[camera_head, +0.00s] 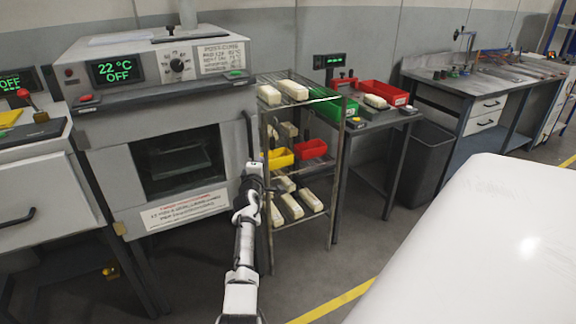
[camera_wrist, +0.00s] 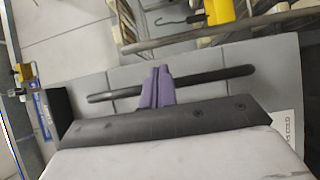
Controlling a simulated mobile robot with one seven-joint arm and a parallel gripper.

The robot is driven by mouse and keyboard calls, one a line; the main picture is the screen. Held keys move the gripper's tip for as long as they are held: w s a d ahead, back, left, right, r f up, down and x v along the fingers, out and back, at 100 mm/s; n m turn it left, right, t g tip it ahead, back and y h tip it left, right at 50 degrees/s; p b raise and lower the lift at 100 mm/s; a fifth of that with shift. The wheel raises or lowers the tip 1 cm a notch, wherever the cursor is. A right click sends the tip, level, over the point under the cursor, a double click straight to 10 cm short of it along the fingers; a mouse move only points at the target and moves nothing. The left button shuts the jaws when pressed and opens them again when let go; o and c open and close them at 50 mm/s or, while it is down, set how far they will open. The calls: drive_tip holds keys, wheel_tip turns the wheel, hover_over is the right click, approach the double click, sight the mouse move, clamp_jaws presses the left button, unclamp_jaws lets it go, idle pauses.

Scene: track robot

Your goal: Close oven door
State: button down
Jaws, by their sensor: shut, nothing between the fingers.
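The oven (camera_head: 165,75) is a grey cabinet at the left of the head view, its display reading 22 °C OFF.
A wire rack (camera_head: 338,185) with pale blocks and coloured bins stands close right of the door. A small table (camera_head: 385,117) with red bins and a dark waste bin (camera_head: 431,160) are farther right. A large white surface (camera_head: 480,240) fills the lower right. Floor is clear before the rack.

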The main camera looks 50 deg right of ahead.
drive_tip(key=s+d+p, duration=0.2)
drive_tip(key=s, duration=0.7)
drive_tip(key=shift+s, duration=0.4)
drive_tip(key=shift+d, duration=0.1)
